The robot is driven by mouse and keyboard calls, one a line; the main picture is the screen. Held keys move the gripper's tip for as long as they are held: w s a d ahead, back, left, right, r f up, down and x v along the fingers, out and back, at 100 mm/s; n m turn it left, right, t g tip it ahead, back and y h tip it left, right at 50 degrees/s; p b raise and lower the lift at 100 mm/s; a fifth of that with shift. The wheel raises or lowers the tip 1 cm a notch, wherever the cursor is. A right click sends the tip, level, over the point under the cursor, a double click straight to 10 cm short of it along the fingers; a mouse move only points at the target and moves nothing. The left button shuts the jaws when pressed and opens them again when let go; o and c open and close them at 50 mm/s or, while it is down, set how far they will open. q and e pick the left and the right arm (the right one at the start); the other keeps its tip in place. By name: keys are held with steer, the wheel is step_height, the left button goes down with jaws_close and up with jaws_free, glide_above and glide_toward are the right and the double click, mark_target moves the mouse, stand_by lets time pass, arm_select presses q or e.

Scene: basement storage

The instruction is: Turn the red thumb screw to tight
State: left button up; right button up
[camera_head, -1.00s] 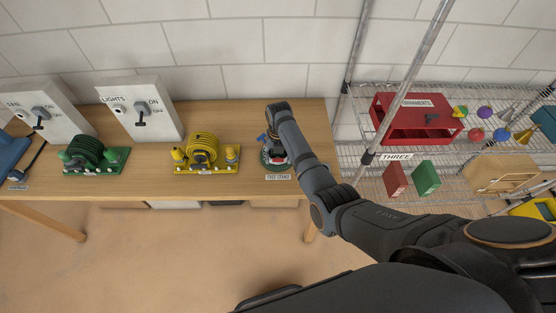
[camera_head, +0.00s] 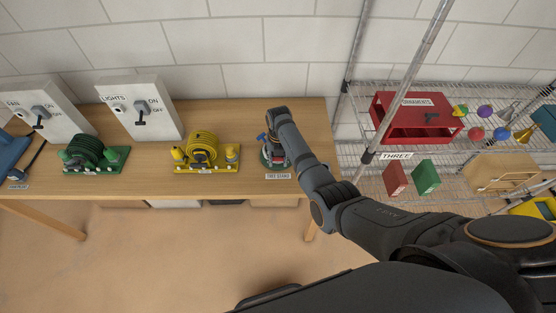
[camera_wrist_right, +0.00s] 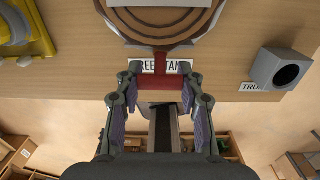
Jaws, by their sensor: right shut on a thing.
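The tree stand (camera_wrist_right: 165,17) sits at the table's front edge, behind a label (camera_wrist_right: 160,67) partly covered by my fingers. A red thumb screw (camera_wrist_right: 170,83) projects from the stand's front in the right wrist view. My right gripper (camera_wrist_right: 160,80) is shut on it, one finger on each side. In the head view my right gripper (camera_head: 271,148) is at the stand, its fingertips hard to make out. The screw's turn angle cannot be read. My left gripper is not in view.
A yellow hose reel (camera_head: 203,150) and a green reel (camera_head: 88,153) stand left on the wooden table (camera_head: 230,117). Switch boxes (camera_head: 150,100) are behind them. A wire shelf with a red ornaments box (camera_head: 385,112) is at right. A grey block (camera_wrist_right: 275,70) is right in the wrist view.

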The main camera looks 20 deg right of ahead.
steer(key=shift+r+m+y+p, duration=0.15)
steer(key=shift+m+y+p, duration=0.45)
steer(key=shift+m+p, duration=0.25)
steer(key=shift+m+t+y+p, duration=0.65)
steer(key=shift+m+t+y, duration=0.05)
steer(key=shift+m, duration=0.35)
steer(key=shift+m+t+y, duration=0.4)
steer(key=shift+m, duration=0.3)
steer(key=shift+f+m+t+y, duration=0.2)
steer(key=shift+m+t+y, duration=0.4)
steer(key=shift+m, duration=0.6)
steer(key=m+t+y+b, duration=0.1)
steer(key=m+t+b, duration=0.1)
steer(key=m, duration=0.1)
steer(key=shift+w+a+f, duration=0.1)
steer(key=m+t+b, duration=0.2)
steer(key=m+b, duration=0.1)
steer(key=m, duration=0.1)
steer(key=shift+t+b, duration=0.4)
steer(key=m+t+b, duration=0.2)
steer(key=m, duration=0.1)
steer(key=shift+m, duration=0.3)
steer(key=shift+w+r+m+t+h+b, duration=0.15)
steer(key=shift+m+t+h+b, duration=0.15)
steer(key=shift+m+t+b, duration=0.35)
steer(key=shift+s+r+m+t+h+b, duration=0.15)
steer(key=shift+m+t+h+b, duration=0.2)
steer(key=shift+m, duration=0.5)
steer(key=shift+w, duration=0.1)
